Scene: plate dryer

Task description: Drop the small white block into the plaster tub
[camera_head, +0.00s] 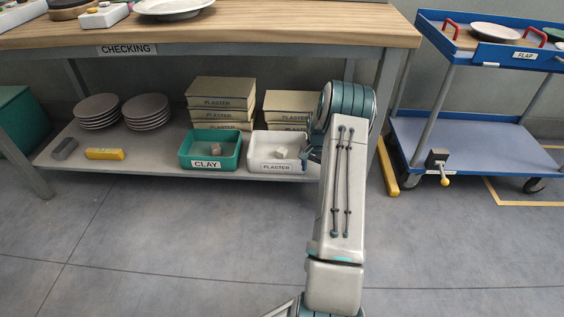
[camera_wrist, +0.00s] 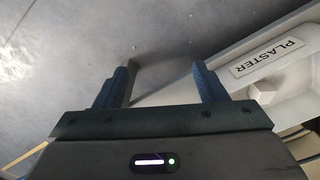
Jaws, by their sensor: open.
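The plaster tub (camera_head: 257,146) is white, labelled PLASTER, and stands on the lower shelf right of the green clay tub (camera_head: 197,164). A small white block (camera_head: 281,152) lies inside the plaster tub. The wrist view also shows the tub's label side (camera_wrist: 238,72) at the right, with a pale block (camera_wrist: 266,90) inside. My gripper (camera_wrist: 161,70) is open, with nothing between its fingers. It is close to the tub's right side and partly hidden by my arm in the head view.
Plaster boxes (camera_head: 222,88) are stacked behind, with plates (camera_head: 146,108) and a yellow block (camera_head: 105,154) further left. The CHECKING tabletop (camera_head: 270,25) overhangs the shelf. A blue cart (camera_head: 460,145) stands right; the front floor is clear.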

